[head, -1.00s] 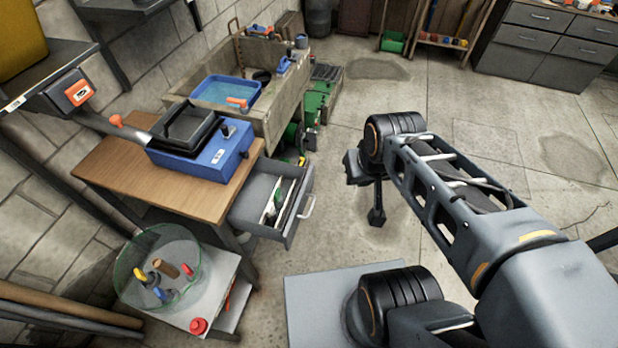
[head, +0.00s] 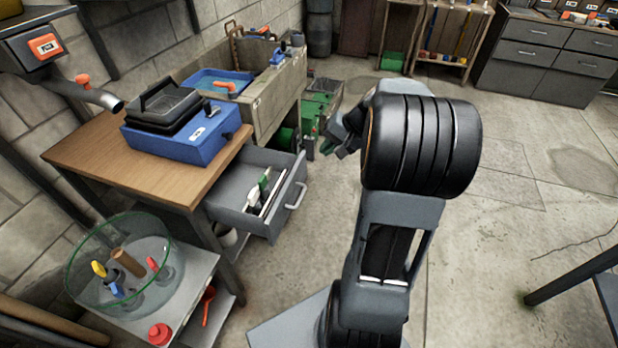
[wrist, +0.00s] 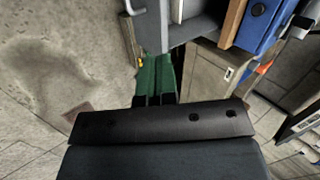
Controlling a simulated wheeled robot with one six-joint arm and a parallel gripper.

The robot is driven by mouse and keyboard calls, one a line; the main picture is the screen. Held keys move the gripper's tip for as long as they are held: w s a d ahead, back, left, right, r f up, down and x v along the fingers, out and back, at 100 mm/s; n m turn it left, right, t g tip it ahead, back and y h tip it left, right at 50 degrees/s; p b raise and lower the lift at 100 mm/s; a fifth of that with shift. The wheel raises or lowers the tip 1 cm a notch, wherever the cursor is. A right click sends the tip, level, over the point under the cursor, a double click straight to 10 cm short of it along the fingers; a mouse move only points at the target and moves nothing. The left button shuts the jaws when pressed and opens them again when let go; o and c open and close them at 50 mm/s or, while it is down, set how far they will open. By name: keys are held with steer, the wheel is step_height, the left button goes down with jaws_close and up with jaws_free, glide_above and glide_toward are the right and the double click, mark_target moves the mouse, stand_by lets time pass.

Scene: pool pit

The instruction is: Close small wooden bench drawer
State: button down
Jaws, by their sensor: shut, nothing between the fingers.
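The small wooden bench (head: 165,165) stands at the left, with a wooden top and dark legs. Its grey drawer (head: 235,207) is pulled well out toward the right. The drawer's light metal handle (head: 297,196) is on its front; green, white and dark items lie inside. My gripper (head: 345,140) is beyond and to the right of the drawer front, apart from it, shut and empty; my arm hides part of it. In the wrist view the drawer (wrist: 150,28) and its handle (wrist: 132,8) are at the top, ahead of my dark gripper body (wrist: 160,122).
A blue device (head: 185,140) sits on the bench top. A wooden trough (head: 275,100) and a green machine (head: 318,108) stand behind. A low stand with a glass bowl (head: 90,295) is at the front left. Floor (head: 300,255) right of the drawer is clear.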

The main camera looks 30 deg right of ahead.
steer(key=w+d+f+m+t+b, duration=0.1)
steer(key=d+f+m+t+b, duration=0.15)
steer(key=d+f, duration=0.4)
steer(key=b, duration=0.3)
glide_toward(302, 162)
steer(key=shift+n+g+y, duration=0.25)
steer(key=shift+n+y, duration=0.1)
steer(key=shift+y, duration=0.05)
steer(key=shift+d+x, duration=0.2)
steer(key=shift+x, duration=1.5)
steer(key=shift+d+x, duration=0.2)
steer(key=shift+x, duration=1.55)
steer(key=shift+w+f, duration=0.15)
steer(key=shift+w, duration=0.05)
steer(key=shift+w, duration=0.1)
